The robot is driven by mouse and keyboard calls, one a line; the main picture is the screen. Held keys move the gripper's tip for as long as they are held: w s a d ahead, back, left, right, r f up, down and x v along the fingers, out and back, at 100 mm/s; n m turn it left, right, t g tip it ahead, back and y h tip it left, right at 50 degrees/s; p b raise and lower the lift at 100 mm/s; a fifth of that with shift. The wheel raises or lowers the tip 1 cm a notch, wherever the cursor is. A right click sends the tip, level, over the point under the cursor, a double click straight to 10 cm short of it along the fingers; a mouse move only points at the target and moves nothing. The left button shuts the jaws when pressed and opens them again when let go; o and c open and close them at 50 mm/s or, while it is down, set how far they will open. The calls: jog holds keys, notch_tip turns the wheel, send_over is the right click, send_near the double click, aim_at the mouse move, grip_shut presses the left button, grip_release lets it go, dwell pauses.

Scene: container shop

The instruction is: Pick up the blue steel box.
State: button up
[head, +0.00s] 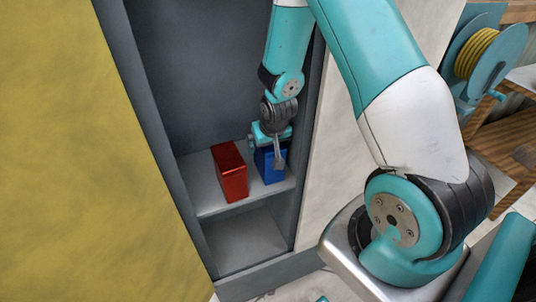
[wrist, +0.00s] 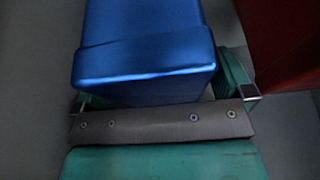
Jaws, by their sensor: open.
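The blue steel box (head: 268,167) stands upright on a shelf inside a grey cabinet. In the head view my gripper (head: 277,150) is over it and hides part of its top. In the wrist view the blue steel box (wrist: 148,50) fills the upper middle. My gripper (wrist: 165,92) is open, with one finger on each side of the box. The left fingertip shows at the box's lower left and the right one at its lower right. I cannot tell whether either finger touches it.
A red box (head: 230,171) stands on the same shelf (head: 206,198), just left of the blue one. In the wrist view the red box (wrist: 285,40) is close to the right finger. The cabinet's right wall (head: 308,130) is close to the arm. An empty compartment (head: 245,240) lies below.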

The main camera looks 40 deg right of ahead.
jog(key=shift+f, duration=0.4)
dwell(0.4)
jog(key=c, duration=1.3)
jog(key=shift+c, duration=0.4)
jog(key=shift+r, duration=0.15)
